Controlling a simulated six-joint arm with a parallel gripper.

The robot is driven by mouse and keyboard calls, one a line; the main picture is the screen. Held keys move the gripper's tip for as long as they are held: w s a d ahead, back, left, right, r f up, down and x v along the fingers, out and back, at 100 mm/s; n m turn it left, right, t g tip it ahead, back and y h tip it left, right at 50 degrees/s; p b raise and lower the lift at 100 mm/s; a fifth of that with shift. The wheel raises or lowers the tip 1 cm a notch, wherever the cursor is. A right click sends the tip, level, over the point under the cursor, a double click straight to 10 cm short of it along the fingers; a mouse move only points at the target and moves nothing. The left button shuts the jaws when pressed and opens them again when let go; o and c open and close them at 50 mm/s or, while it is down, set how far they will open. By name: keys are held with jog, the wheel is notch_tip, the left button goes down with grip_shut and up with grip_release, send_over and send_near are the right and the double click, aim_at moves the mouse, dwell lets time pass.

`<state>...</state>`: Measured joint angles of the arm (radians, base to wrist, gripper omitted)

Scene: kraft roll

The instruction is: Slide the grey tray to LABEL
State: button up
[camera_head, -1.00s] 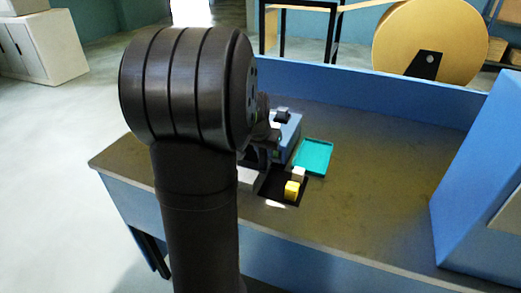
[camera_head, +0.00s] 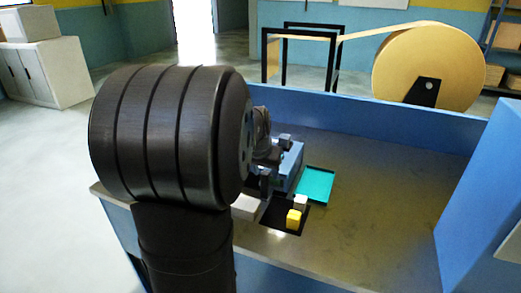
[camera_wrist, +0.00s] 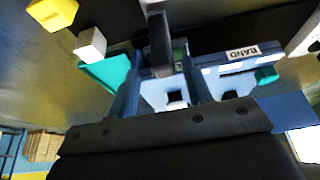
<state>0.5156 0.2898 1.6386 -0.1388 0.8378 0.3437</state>
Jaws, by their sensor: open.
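No tray that is clearly grey shows. A pale grey piece (camera_head: 246,207) lies left of the black mat in the head view, partly behind my arm; I cannot tell whether it is the tray. In the wrist view my gripper (camera_wrist: 161,68) is open, its two fingers apart beside a dark upright post (camera_wrist: 160,42). Behind them is a blue unit (camera_wrist: 232,64) with a label reading BAND. No label reading LABEL is readable. In the head view my arm hides most of the gripper, which is close to the blue unit (camera_head: 289,170).
A teal tray (camera_head: 316,184) lies right of the blue unit. A yellow cube (camera_head: 293,219) and a white cube (camera_head: 301,202) are at the black mat (camera_head: 271,221). A large blue block (camera_head: 480,190) stands at the right. The bench (camera_head: 390,215) between is clear.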

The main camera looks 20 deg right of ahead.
aim_at(267, 179)
jog(key=v, duration=1.2)
jog(key=shift+r, duration=0.25)
jog(key=shift+s, duration=0.1)
jog(key=x, duration=1.7)
jog(key=shift+f, duration=0.3)
jog(key=shift+a, duration=0.1)
